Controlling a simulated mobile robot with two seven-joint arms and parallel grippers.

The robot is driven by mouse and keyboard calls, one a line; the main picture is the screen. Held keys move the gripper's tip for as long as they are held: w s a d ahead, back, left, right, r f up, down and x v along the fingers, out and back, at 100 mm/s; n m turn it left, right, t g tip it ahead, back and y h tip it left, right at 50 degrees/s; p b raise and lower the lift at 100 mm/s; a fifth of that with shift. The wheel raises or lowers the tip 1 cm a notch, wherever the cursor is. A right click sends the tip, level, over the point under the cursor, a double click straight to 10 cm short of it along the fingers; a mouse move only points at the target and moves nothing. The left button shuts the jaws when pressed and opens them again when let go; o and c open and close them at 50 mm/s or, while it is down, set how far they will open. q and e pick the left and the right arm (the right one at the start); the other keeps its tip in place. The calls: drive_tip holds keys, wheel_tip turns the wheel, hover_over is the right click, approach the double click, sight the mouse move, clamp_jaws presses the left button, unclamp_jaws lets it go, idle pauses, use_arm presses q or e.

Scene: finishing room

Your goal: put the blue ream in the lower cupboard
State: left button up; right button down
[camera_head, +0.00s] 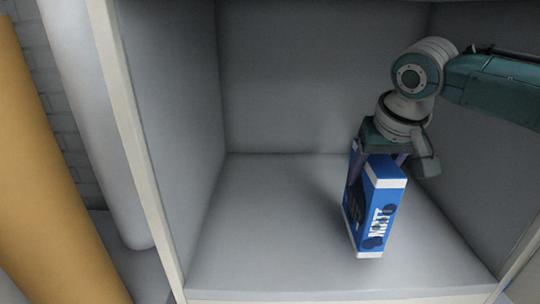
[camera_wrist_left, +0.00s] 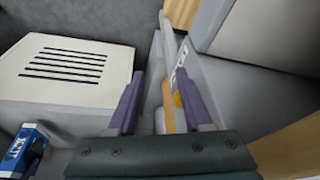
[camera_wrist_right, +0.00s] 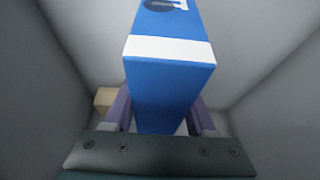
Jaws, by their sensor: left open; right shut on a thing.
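I cannot tell whether the ream's bottom touches the cupboard floor. In the right wrist view the ream (camera_wrist_right: 170,85) fills the space between the purple fingers. My left gripper (camera_wrist_left: 160,110) is open and empty, and shows only in its own wrist view.
The cupboard floor left of the ream is clear. The cupboard's pale left edge (camera_head: 131,125) and front edge (camera_head: 340,296) bound the opening. A yellow-brown post (camera_head: 45,150) and a white pipe (camera_head: 100,120) stand at left. A white slotted box (camera_wrist_left: 65,75) is near my left gripper.

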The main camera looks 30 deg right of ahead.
sight(381, 160)
wheel_tip(381, 160, down, 3)
drive_tip(key=shift+w+f+b, duration=0.1)
drive_tip(key=shift+b, duration=0.65)
drive_tip(key=shift+d+r, duration=0.1)
drive_tip(key=shift+r, duration=0.1)
drive_tip(key=shift+w, duration=0.1)
drive_tip(key=c, duration=0.7)
unclamp_jaws()
drive_tip(key=shift+f, duration=0.2)
drive_tip(key=o, duration=0.5)
drive_tip(key=p+v, duration=0.4)
drive_tip(key=v, duration=0.2)
drive_tip(key=shift+r, duration=0.4)
drive_tip(key=shift+s+r, duration=0.35)
drive_tip(key=shift+r, duration=0.1)
